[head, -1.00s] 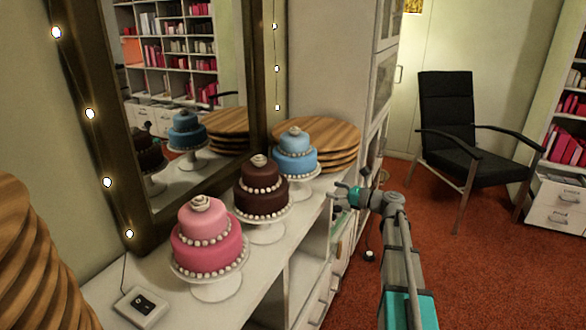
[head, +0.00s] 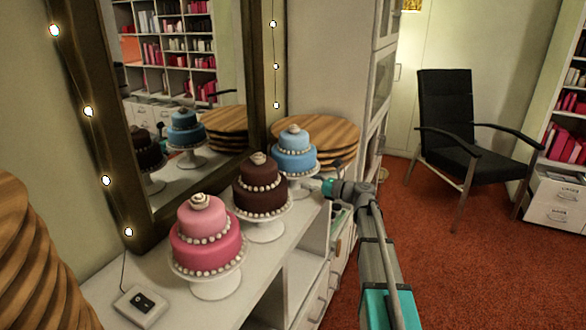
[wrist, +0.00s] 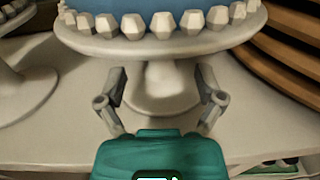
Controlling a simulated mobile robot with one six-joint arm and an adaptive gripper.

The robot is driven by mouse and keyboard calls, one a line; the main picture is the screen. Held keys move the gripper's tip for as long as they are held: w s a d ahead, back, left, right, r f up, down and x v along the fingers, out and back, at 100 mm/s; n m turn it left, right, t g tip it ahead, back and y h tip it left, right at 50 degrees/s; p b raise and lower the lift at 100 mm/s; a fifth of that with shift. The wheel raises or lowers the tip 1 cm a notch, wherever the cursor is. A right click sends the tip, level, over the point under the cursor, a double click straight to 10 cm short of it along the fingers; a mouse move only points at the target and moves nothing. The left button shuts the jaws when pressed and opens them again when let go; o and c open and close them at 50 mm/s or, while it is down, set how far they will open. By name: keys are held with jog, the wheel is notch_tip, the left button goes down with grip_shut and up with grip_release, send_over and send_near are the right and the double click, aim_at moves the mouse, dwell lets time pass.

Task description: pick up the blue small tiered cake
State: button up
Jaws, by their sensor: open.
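The blue small tiered cake (head: 294,150) has two tiers with white bead trim and sits on a white pedestal stand (wrist: 172,82) at the far end of the white counter. My gripper (head: 316,186) is at the counter edge, close to the right front of this stand. In the wrist view my gripper (wrist: 160,92) is open and empty. Its fingers are below the plate rim, one on each side of the stem in the picture. I cannot tell whether they reach around it. Only the beaded bottom of the blue cake (wrist: 165,18) shows there.
A dark brown cake (head: 260,185) stands just nearer on the counter, and a pink cake (head: 207,237) nearer still. Stacked wooden boards (head: 335,142) are behind the blue cake. A mirror (head: 185,80) leans along the left wall. Open red carpet (head: 450,270) lies to the right.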

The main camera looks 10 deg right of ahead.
aim_at(295, 188)
jog(key=shift+w+a, duration=0.1)
dwell(0.3)
jog(key=shift+x, duration=2.55)
jog(key=shift+r, duration=0.1)
jog(key=shift+c, duration=0.3)
grip_shut()
